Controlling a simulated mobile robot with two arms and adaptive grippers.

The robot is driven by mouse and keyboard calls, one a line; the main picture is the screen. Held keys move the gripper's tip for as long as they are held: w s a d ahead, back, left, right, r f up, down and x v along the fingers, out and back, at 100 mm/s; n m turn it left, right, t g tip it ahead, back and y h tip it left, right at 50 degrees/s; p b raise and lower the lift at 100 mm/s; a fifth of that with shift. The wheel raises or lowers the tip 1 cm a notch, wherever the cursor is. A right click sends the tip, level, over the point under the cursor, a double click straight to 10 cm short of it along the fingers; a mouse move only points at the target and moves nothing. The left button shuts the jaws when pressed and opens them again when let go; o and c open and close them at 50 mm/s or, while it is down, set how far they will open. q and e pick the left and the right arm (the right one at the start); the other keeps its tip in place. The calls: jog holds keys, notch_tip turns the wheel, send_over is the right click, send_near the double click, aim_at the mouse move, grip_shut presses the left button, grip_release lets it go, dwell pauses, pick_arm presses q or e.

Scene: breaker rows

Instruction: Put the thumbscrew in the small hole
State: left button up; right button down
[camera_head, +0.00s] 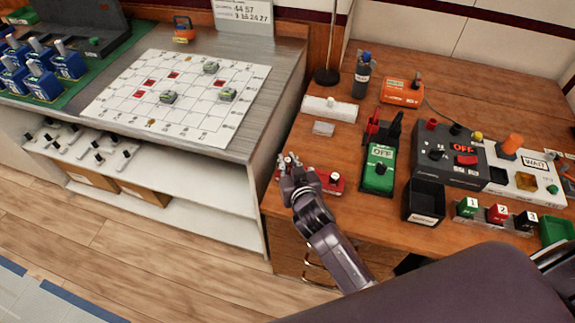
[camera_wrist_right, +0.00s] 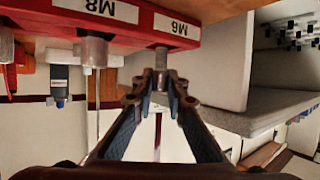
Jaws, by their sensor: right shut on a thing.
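The red block (camera_head: 326,182) stands near the left edge of the wooden table. In the right wrist view the red block (camera_wrist_right: 60,30) appears upside down, with labels M8 (camera_wrist_right: 101,8) and M6 (camera_wrist_right: 171,24). My right gripper (camera_head: 290,172) is at the block's left end. In the wrist view the right gripper (camera_wrist_right: 161,82) is shut on a grey thumbscrew (camera_wrist_right: 161,58), lined up with the M6 end. The thumbscrew meets the block's face there; how deep it sits is hidden. A wider grey cylinder (camera_wrist_right: 94,52) stands at M8. My left gripper is not in view.
A green OFF box (camera_head: 379,168) and a black bin (camera_head: 425,201) stand right of the block. A white box (camera_head: 330,108) and a bottle (camera_head: 363,76) are behind it.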

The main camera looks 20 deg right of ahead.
notch_tip(320, 180, down, 2)
jog(key=shift+f, duration=0.1)
